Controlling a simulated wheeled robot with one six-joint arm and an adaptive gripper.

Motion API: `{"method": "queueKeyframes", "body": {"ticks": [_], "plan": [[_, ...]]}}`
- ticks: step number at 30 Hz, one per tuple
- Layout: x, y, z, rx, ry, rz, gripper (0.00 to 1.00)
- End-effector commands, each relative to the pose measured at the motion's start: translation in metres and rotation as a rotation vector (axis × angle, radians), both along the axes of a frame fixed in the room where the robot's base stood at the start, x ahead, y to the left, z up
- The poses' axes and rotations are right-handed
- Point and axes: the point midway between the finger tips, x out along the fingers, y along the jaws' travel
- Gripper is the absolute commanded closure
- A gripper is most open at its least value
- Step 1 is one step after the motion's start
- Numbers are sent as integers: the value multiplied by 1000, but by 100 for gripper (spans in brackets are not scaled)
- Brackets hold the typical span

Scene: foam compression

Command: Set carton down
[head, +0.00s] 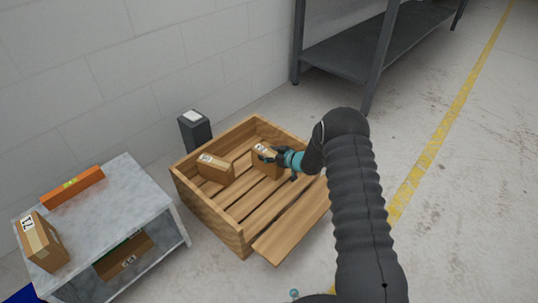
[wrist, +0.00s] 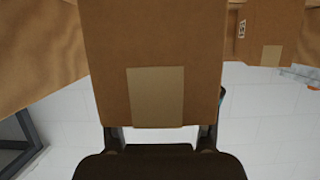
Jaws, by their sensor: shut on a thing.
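A brown cardboard carton (head: 264,164) with a white label is inside the wooden crate (head: 246,236), near its back right. My gripper (head: 279,157) is shut on this carton. In the wrist view the held carton (wrist: 155,60) fills the middle, with a paler tape patch facing me, and my gripper's fingers (wrist: 160,140) are at its two sides. A second carton (head: 215,169) stands in the crate to the left, apart from the held one; a carton also shows at the upper right of the wrist view (wrist: 272,30). I cannot tell whether the held carton touches the crate floor.
A grey shelf (head: 350,62) is at the back. The crate's front slats are bare.

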Motion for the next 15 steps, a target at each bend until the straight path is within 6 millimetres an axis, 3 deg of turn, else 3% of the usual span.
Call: {"method": "queueKeyframes", "body": {"ticks": [8,9,11,15], "plan": [[1,0,-2,1,-2,-1,100],[0,0,-2,0,0,0,30],[0,0,-2,0,0,0,15],[0,0,-2,0,0,0,15]]}}
